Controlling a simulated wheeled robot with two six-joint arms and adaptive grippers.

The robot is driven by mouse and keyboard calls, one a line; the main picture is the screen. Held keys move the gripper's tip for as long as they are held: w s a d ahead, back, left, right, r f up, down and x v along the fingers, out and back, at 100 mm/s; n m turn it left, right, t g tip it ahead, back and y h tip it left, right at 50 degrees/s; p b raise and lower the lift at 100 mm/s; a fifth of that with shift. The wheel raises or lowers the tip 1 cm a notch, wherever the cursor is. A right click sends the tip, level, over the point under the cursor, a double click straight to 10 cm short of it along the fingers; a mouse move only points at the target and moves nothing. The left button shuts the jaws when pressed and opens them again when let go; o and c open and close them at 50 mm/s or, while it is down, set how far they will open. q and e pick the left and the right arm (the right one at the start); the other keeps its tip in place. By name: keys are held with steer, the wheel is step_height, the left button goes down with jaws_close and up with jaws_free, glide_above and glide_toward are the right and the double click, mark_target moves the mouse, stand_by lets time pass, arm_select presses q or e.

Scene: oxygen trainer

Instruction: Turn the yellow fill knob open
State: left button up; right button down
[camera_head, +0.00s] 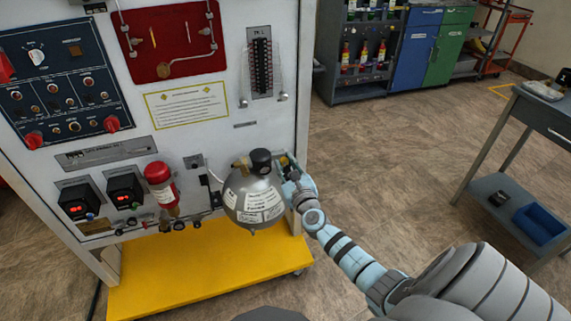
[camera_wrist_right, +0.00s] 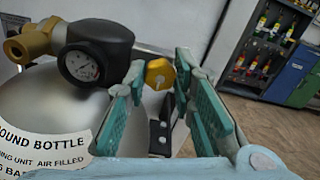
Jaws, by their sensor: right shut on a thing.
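The yellow fill knob (camera_wrist_right: 159,73) sits between the fingertips of my right gripper (camera_wrist_right: 161,82) in the right wrist view, with a teal-padded finger on each side. The right gripper is shut on it. In the head view the knob (camera_head: 284,161) is a small yellow spot, partly hidden by my right gripper (camera_head: 289,171). The grey round bottle (camera_head: 254,199) is left of the gripper and carries a black cap and white labels. A pressure gauge (camera_wrist_right: 83,66) and a brass fitting (camera_wrist_right: 34,42) are left of the knob. My left gripper is not in view.
The white trainer panel (camera_head: 220,130) rises behind the bottle, above a yellow base shelf (camera_head: 200,272). A red cylinder (camera_head: 162,185) hangs left of the bottle. A grey side table (camera_head: 510,185) stands at the right. Open floor (camera_head: 385,150) lies between trainer and table.

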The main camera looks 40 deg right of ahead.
stand_by(0.3)
steer(key=c, duration=1.6)
jaws_free()
steer(key=shift+c, duration=0.2)
steer(key=v, duration=1.2)
